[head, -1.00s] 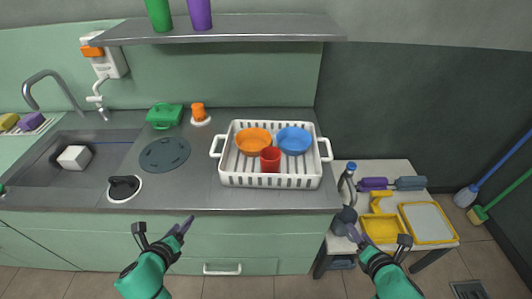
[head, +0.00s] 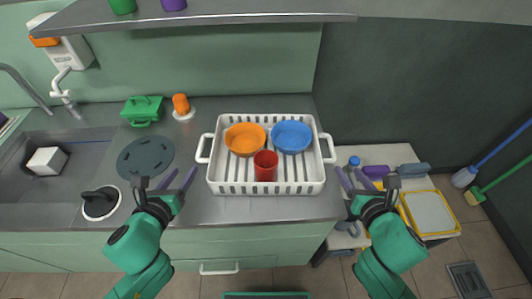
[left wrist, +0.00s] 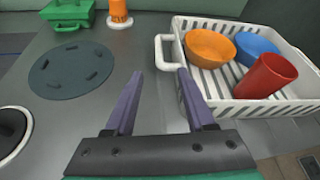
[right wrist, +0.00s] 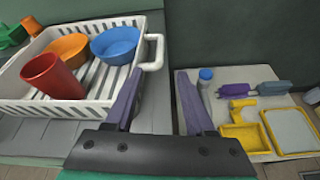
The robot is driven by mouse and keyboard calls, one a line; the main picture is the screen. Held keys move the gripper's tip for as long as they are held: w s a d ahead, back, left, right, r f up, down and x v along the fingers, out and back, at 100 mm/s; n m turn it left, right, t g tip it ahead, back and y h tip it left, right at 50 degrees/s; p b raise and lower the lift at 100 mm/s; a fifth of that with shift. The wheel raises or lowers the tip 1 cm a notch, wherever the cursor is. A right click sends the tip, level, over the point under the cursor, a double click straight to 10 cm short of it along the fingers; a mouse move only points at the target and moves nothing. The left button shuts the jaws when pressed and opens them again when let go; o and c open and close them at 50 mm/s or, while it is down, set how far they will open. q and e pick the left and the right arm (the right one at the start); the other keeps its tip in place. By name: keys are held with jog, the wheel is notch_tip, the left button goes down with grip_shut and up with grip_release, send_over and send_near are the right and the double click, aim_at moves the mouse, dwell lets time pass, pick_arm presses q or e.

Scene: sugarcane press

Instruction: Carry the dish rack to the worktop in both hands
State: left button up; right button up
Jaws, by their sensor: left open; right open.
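The white dish rack (head: 268,188) stands on the grey worktop (head: 193,209) near its right end. In it are an orange bowl (head: 244,139), a blue bowl (head: 292,137) and a red cup (head: 265,166). Its left handle (left wrist: 163,52) and right handle (right wrist: 154,52) stick out at the sides. My left gripper (head: 181,179) is open and empty, in front and left of the left handle, apart from it. My right gripper (head: 351,180) is open and empty, just in front and right of the right handle, not touching it.
A dark round mat (head: 145,158), green box (head: 143,108) and orange item (head: 181,105) lie left of the rack. The sink (head: 45,158) is further left. A shelf (head: 215,18) hangs above. A low table (head: 398,157) with tools and a yellow tray (head: 430,212) stands right.

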aim_at(200, 145)
pick_arm(q)
jog(key=x, duration=1.5)
pick_arm(e)
jog(key=x, duration=1.5)
pick_arm(q)
jog(key=shift+s, duration=0.1)
pick_arm(e)
jog(key=shift+s, duration=0.1)
pick_arm(q)
grip_shut()
pick_arm(e)
grip_shut()
jog(key=shift+r, duration=0.1)
